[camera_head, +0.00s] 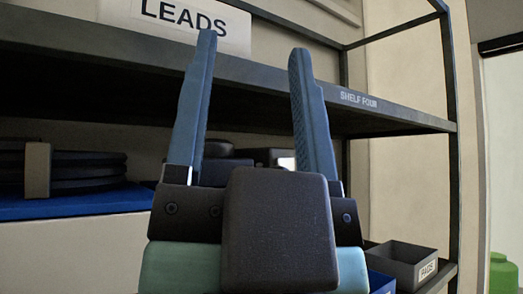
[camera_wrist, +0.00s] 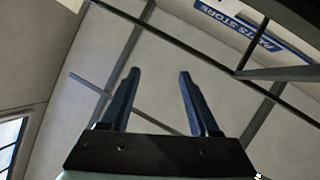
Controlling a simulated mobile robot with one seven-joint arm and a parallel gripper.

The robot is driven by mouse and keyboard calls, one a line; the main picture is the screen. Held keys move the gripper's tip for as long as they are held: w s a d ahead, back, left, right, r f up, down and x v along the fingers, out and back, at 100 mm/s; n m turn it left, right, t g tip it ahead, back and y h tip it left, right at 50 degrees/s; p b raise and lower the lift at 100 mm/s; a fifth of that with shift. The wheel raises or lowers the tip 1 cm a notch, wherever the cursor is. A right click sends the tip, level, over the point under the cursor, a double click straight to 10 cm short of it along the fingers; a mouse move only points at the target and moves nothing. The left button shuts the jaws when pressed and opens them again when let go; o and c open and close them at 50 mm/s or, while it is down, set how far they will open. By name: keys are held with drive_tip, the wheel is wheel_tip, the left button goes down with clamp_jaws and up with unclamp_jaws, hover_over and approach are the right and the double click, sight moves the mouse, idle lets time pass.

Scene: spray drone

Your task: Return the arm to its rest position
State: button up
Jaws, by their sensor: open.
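My gripper (camera_head: 250,45) stands in the middle of the head view with its two blue fingers pointing up. The fingers are apart and nothing is between them. It is in front of a dark metal shelf rack (camera_head: 300,85), and its fingertips overlap the upper shelf edge in the picture. In the wrist view my gripper (camera_wrist: 158,75) is also open and empty, with the ceiling and walls behind it. The gripper's body hides part of the lower shelf. I cannot tell the gap between the fingers and the rack.
The upper shelf bears a "LEADS" sign (camera_head: 190,18) and a "SHELF FOUR" label. A coiled black hose or cable (camera_head: 90,172) lies at left on a blue surface. A green object (camera_head: 503,275) is at far right.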

wheel_tip(320, 180, down, 6)
drive_tip(key=w+n+g, duration=0.2)
drive_tip(key=g, duration=0.1)
drive_tip(key=shift+w+a+n+y, duration=0.3)
drive_tip(key=shift+w+n, duration=0.1)
drive_tip(key=shift+c, duration=0.2)
